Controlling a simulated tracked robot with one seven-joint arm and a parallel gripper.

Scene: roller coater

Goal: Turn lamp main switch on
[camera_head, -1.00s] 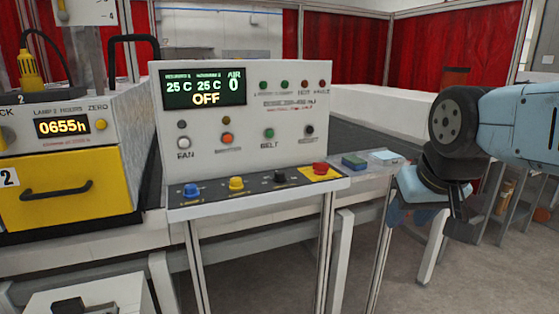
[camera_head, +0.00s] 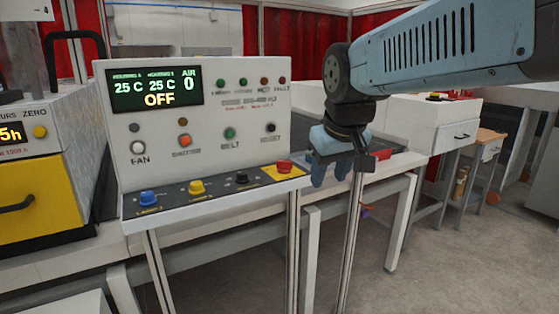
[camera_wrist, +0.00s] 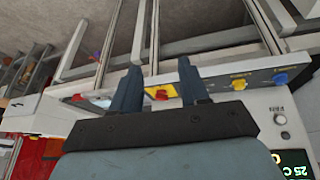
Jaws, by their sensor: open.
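The control panel (camera_head: 215,112) is a white console with a display (camera_head: 155,89) reading OFF and 25 C twice. On its sloped lower ledge are a blue knob (camera_head: 148,198), a yellow knob (camera_head: 196,187), a black knob (camera_head: 242,178) and a red button (camera_head: 284,166) on a yellow plate. Their small labels are too blurred to read surely, so I cannot tell which is the lamp main switch. My gripper (camera_head: 330,178) is open and empty, pointing down just right of the red button. In the wrist view, the red button (camera_wrist: 161,94) shows between my gripper's fingers (camera_wrist: 158,92), apart from them.
A yellow drawer unit (camera_head: 48,190) stands at the left, with a black handle (camera_head: 75,45) beside the panel. Metal legs and rails (camera_head: 293,250) support the console. A white cabinet (camera_head: 440,125) stands at the back right. The floor (camera_head: 470,250) at right is clear.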

